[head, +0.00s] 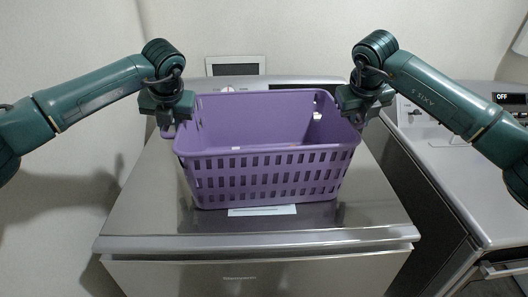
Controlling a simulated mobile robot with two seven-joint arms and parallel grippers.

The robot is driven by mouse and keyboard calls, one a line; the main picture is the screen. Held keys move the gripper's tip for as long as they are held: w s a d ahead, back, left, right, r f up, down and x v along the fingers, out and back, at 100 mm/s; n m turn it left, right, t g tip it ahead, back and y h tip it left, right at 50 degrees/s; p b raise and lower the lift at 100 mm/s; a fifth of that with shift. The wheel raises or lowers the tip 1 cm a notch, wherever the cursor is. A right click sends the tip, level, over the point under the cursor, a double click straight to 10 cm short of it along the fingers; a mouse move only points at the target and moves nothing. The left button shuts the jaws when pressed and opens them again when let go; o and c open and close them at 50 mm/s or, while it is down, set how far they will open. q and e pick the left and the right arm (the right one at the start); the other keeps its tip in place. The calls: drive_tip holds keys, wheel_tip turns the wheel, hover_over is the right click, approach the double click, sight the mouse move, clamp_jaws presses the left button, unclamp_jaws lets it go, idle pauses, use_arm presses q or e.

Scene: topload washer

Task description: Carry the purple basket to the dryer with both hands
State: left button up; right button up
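The purple basket (265,178) is upright above the steel top of a machine (145,205), in the middle of the head view. It has slotted walls, and its inside looks empty where I can see it. My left gripper (168,125) is at the handle on its left end and appears shut on it. My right gripper (358,118) is at the handle on its right end and appears shut on it. The fingertips are partly hidden by the gripper bodies and the rim. I cannot tell whether the basket's bottom touches the machine top.
A second, light-coloured machine (435,180) stands close on the right, with a panel and a display (509,98) reading OFF. A small framed panel (235,66) is on the back wall. A plain wall (60,200) closes off the left side. A pale label (262,211) lies below the basket.

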use_arm(q)
drive_tip(key=shift+c, duration=0.4)
use_arm(e)
drive_tip(key=shift+c, duration=0.4)
use_arm(q)
clamp_jaws()
use_arm(e)
clamp_jaws()
use_arm(q)
drive_tip(key=shift+r, duration=0.1)
use_arm(e)
drive_tip(key=shift+r, duration=0.1)
